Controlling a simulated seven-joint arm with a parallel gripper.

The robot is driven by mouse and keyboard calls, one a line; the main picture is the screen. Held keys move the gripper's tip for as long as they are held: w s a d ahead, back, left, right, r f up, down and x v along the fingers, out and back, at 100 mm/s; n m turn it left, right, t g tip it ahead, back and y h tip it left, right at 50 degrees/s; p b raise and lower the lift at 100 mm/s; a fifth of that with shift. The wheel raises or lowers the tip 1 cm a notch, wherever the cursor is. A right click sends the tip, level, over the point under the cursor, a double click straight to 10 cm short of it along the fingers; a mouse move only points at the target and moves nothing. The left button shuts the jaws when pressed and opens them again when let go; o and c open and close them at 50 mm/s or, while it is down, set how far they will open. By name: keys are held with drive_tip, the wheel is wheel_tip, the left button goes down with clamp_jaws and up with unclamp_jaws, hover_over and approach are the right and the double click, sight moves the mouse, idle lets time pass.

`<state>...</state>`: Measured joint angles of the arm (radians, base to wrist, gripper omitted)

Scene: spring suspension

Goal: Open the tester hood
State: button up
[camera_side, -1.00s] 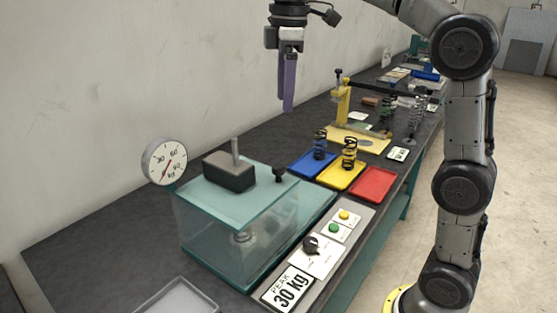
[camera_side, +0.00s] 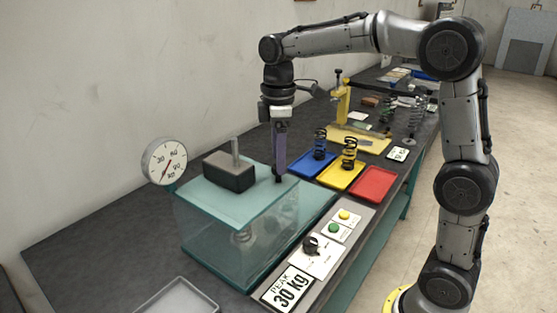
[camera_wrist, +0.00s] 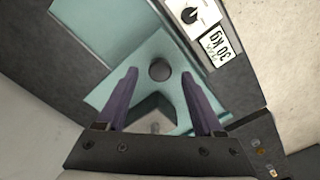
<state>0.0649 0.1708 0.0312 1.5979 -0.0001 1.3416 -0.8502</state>
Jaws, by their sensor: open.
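The tester hood (camera_side: 207,247) is a clear box with a teal top, standing closed on the bench; a spring shows dimly inside it. A small dark knob (camera_wrist: 159,70) sits on the hood's top, near its right corner in the side view. My gripper (camera_side: 279,178) points down at the knob, and its purple fingers hide most of it in the side view. In the wrist view my gripper (camera_wrist: 160,75) is open, with one finger on either side of the knob. I cannot tell whether the fingers touch it.
A dark block with a post (camera_side: 229,171) stands on the tester, left of my gripper. A dial gauge (camera_side: 164,161) is at its back left. Blue (camera_side: 305,170), yellow (camera_side: 335,182) and red (camera_side: 371,184) trays lie to the right. A control panel (camera_side: 318,255) is in front.

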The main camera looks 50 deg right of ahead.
drive_tip(key=shift+f, duration=0.8)
clamp_jaws()
idle(1.0)
